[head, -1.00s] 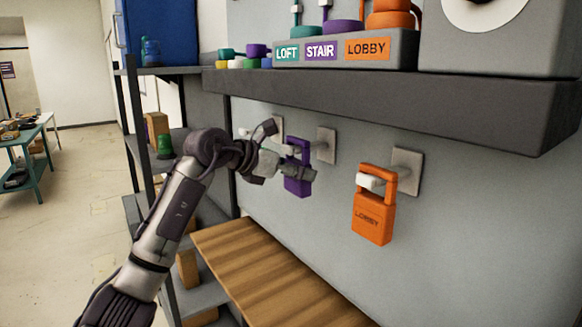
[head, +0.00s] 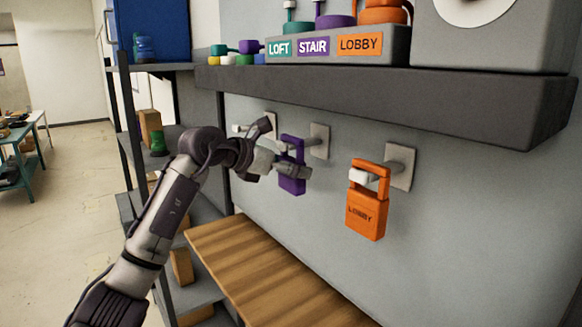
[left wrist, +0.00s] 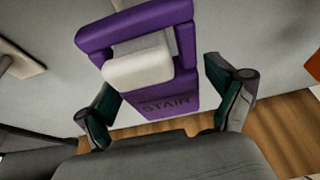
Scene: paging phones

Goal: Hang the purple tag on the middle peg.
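The purple STAIR tag (head: 291,184) hangs by its loop around the white-tipped middle peg, whose wall plate (head: 319,141) is in the head view. In the left wrist view the tag (left wrist: 165,102) hangs with the white peg end (left wrist: 139,68) through its loop. My left gripper (head: 285,168) is at the tag's body. In the left wrist view its fingers (left wrist: 165,105) are spread, one on either side of the tag, with visible gaps. My right gripper is not in view.
An orange LOBBY tag (head: 367,214) hangs on the right peg. The left peg (head: 238,128) is partly behind my arm. A grey shelf (head: 380,98) juts out above the pegs. A wooden surface (head: 260,265) lies below.

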